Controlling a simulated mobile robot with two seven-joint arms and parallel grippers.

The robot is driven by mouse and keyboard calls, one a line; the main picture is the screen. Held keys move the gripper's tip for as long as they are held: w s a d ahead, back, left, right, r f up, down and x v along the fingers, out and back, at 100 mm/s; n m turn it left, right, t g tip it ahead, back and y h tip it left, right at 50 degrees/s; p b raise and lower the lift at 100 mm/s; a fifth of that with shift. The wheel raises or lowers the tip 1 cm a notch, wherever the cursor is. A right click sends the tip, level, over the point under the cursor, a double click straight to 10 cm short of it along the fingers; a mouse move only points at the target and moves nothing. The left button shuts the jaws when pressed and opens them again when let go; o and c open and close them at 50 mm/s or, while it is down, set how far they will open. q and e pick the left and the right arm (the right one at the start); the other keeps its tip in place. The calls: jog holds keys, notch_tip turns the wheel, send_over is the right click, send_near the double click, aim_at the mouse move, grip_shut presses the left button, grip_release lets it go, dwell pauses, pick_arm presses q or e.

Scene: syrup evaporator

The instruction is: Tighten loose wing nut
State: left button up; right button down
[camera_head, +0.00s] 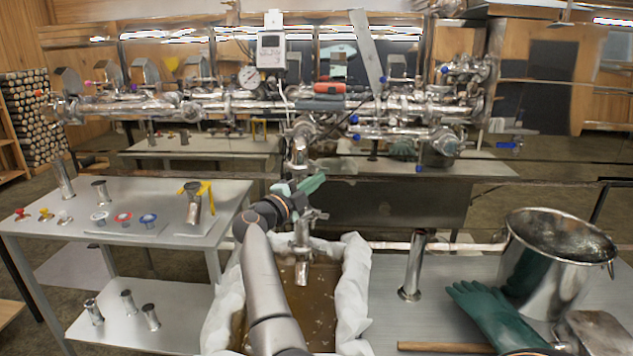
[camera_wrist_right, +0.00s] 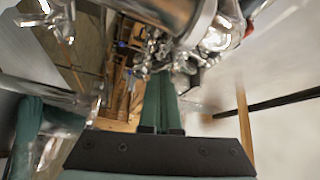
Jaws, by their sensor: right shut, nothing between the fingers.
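My right gripper (camera_head: 314,181), green, is in front of the vertical steel outlet pipe (camera_head: 301,268) in the head view. In the right wrist view, its green fingers (camera_wrist_right: 160,78) are shut together with nothing between them. A steel clamp (camera_head: 312,215) with a projecting piece sits on the outlet pipe just below the gripper. In the right wrist view, shiny winged metal hardware (camera_wrist_right: 46,18) shows at the upper left. More small metal fittings (camera_wrist_right: 158,48) show beyond the fingertips. I cannot tell which piece is the loose wing nut. My left gripper is out of view.
A cloth-lined pan (camera_head: 355,285) of amber liquid lies below the outlet. Steel piping (camera_head: 140,106) with a gauge (camera_head: 249,77) spans the back. A side table (camera_head: 160,190) holds small fittings. At right are a steel pot (camera_head: 545,270), green gloves (camera_head: 490,310) and an upright tube (camera_head: 413,265).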

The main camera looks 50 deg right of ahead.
jog(key=shift+w+a+f+m+y, duration=0.1)
jog(key=shift+m+y, duration=0.05)
jog(key=shift+m, duration=0.45)
jog(key=shift+w+f+m+y, duration=0.1)
jog(key=shift+m+y, duration=0.05)
jog(key=shift+m, duration=0.45)
